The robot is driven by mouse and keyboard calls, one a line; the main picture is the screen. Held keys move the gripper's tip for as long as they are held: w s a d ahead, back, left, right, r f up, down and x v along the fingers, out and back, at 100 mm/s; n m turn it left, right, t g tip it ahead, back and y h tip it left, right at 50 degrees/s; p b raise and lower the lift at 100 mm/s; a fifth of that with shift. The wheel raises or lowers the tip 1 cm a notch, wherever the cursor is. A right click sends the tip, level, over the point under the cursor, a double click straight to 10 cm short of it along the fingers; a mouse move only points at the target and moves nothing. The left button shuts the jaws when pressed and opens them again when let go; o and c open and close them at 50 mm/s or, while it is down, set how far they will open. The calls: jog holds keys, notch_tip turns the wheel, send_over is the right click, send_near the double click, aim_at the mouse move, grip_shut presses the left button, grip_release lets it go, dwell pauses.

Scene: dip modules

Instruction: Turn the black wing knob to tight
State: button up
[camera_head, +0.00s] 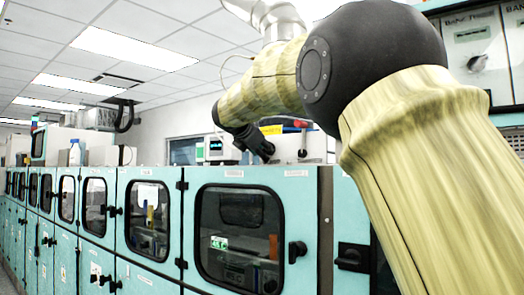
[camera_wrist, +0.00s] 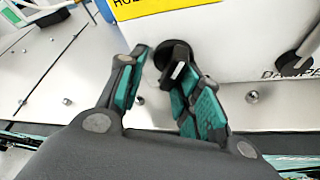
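The black wing knob (camera_wrist: 172,56) shows in the wrist view on the front face of a white box, below a yellow label. It has a round base with a raised wing with a pale end. My gripper (camera_wrist: 158,66) is open, with its teal-padded fingers pointing at the knob. The right finger overlaps the knob's lower right side; I cannot tell whether it touches. A gap shows between the left finger and the knob. In the head view my gripper (camera_head: 258,146) is small and dark in front of the white box, and the knob cannot be made out.
The yellow label (camera_wrist: 200,4) sits above the knob. A second black handle (camera_wrist: 300,58) with a grey lever is at the right, by partly hidden lettering. Small metal studs (camera_wrist: 252,97) stand on the pale surface below. Teal cabinets (camera_head: 150,267) with dark windows line the room.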

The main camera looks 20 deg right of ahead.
jog(key=s, duration=0.1)
jog(key=s+r, duration=0.1)
jog(key=s+d, duration=0.1)
jog(key=shift+r, duration=0.35)
jog(key=shift+w+a+f, duration=0.15)
jog(key=shift+w+f, duration=0.2)
jog(key=shift+w, duration=0.25)
jog(key=shift+w+a+f, duration=0.1)
jog(key=shift+w+f, duration=0.25)
jog(key=shift+w, duration=0.25)
jog(key=shift+c, duration=0.2)
jog(key=c, duration=0.4)
jog(key=shift+s+d+r, duration=0.1)
jog(key=shift+s+r, duration=0.15)
jog(key=shift+s, duration=0.15)
grip_shut()
